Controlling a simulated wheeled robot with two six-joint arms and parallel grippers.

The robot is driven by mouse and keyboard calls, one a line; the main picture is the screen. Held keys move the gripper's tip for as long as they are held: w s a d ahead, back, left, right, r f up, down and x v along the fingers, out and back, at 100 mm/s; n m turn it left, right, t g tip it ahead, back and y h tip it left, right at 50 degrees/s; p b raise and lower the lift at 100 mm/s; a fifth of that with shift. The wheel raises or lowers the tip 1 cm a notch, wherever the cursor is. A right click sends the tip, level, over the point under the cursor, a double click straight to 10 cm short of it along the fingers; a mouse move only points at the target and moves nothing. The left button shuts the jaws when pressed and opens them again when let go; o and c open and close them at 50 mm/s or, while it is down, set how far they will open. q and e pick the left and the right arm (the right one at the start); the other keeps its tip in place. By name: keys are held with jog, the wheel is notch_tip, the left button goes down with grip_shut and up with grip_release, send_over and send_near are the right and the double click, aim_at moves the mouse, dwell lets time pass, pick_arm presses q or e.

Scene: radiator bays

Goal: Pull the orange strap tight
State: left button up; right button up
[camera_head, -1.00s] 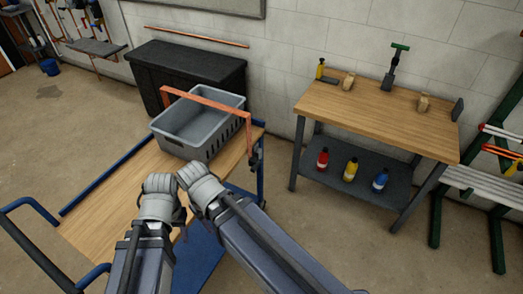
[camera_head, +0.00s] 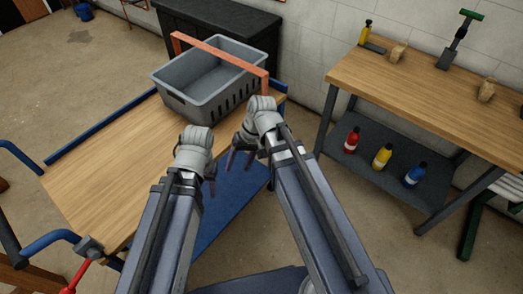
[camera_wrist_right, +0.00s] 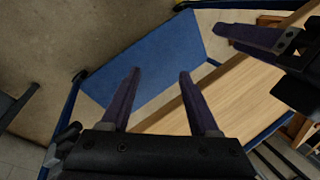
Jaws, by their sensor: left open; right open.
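The orange strap (camera_head: 222,54) runs over the top of the grey crate (camera_head: 176,91), from its far left corner to its right side. The crate sits on the wooden top of a blue-framed cart (camera_head: 110,170). The strap's right end goes down behind my right gripper, and its lower part is hidden. My right gripper (camera_head: 239,160) is open and empty, just in front of the crate's right end. In the right wrist view, its fingers (camera_wrist_right: 160,76) stand apart above the cart. My left gripper (camera_head: 210,184) is open and empty, lower and to the left, beside the cart's near edge.
A workbench (camera_head: 420,100) stands at the right, with red, yellow and blue bottles (camera_head: 382,157) on its lower shelf. A dark cabinet (camera_head: 222,18) stands behind the crate. The cart's blue lower shelf (camera_head: 232,190) lies below my grippers.

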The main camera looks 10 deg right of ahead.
jog(key=w+d+f+m+t+y+b, duration=0.2)
jog(key=w+d+f+m+y+b, duration=0.15)
jog(key=w+f+b, duration=0.45)
jog(key=w+d+f+m+t+y+b, duration=0.2)
jog(key=w+d+t+y+b, duration=0.15)
jog(key=d+b, duration=0.45)
jog(key=w+d+f+m+t+y+b, duration=0.25)
jog(key=w+d+b, duration=0.35)
jog(key=b, duration=0.4)
pick_arm(q)
notch_tip(320, 180, down, 30)
jog(key=b, duration=0.1)
pick_arm(e)
jog(key=x, duration=0.6)
jog(key=shift+s+a+r+t, duration=0.15)
jog(key=shift+s+a+t, duration=0.1)
jog(key=shift+a+t, duration=0.1)
pick_arm(q)
jog(key=shift+f, duration=0.1)
pick_arm(e)
jog(key=shift+n, duration=0.3)
pick_arm(q)
jog(key=shift+a, duration=0.1)
pick_arm(e)
grip_shut()
